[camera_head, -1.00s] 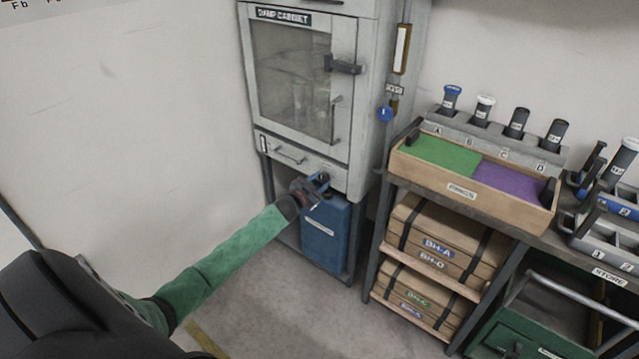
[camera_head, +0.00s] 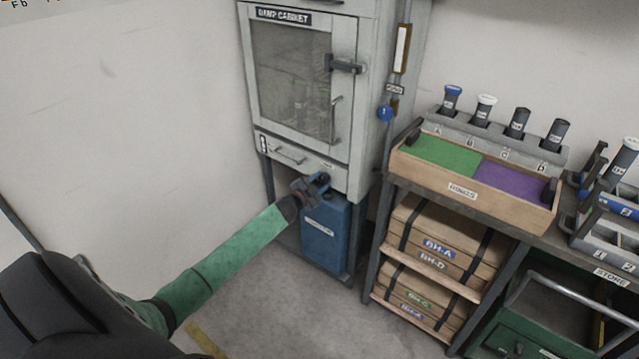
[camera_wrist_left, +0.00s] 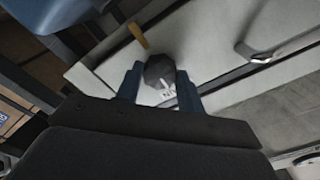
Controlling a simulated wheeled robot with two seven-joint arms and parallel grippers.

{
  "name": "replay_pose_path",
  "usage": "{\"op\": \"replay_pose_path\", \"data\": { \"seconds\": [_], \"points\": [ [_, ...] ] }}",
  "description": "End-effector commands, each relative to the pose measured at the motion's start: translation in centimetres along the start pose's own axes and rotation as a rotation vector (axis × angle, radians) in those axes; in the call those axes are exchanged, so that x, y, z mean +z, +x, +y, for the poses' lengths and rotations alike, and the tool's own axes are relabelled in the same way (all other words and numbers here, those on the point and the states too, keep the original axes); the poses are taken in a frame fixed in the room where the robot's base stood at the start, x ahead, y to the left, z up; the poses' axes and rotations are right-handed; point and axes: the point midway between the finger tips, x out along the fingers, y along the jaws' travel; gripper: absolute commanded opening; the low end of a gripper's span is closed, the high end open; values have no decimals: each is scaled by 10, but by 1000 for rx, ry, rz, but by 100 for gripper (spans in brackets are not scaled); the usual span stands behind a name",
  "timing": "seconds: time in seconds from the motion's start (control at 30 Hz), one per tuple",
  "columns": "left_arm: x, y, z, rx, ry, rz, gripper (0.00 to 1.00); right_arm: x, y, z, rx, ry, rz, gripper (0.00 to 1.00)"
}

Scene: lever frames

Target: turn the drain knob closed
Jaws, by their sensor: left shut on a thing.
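In the head view the gripper mostly hides the knob. A small label beside the knob is only partly readable. My right gripper is not in view.
A blue container (camera_head: 325,235) stands under the cabinet, right below my left gripper. The cabinet's drawer handle (camera_head: 287,156) is up and left of the gripper. A bench with a wooden tray (camera_head: 475,193) and crates stands to the right. The floor in front is clear.

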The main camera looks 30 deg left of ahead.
Motion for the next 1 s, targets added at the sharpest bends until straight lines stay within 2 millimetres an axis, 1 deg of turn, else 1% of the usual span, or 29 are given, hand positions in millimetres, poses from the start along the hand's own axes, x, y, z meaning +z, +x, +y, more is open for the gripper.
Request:
{"op": "replay_pose_path", "data": {
  "seconds": [0.1,0.13,0.2,0.23,0.5,0.63,0.77,1.0],
  "points": [
    [0,0,1,1,1,1,15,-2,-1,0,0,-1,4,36],
    [0,0,1,1,1,1,44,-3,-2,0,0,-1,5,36],
    [0,0,1,1,0,1,58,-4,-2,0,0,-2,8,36],
    [0,0,0,1,0,0,60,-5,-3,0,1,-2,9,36],
    [0,0,0,0,0,0,60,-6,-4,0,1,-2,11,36],
    [1,-6,1,1,0,-1,60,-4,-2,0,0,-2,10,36],
    [1,-19,1,1,0,-1,60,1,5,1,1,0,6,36],
    [2,-50,2,2,1,-1,60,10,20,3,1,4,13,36]
  ]
}}
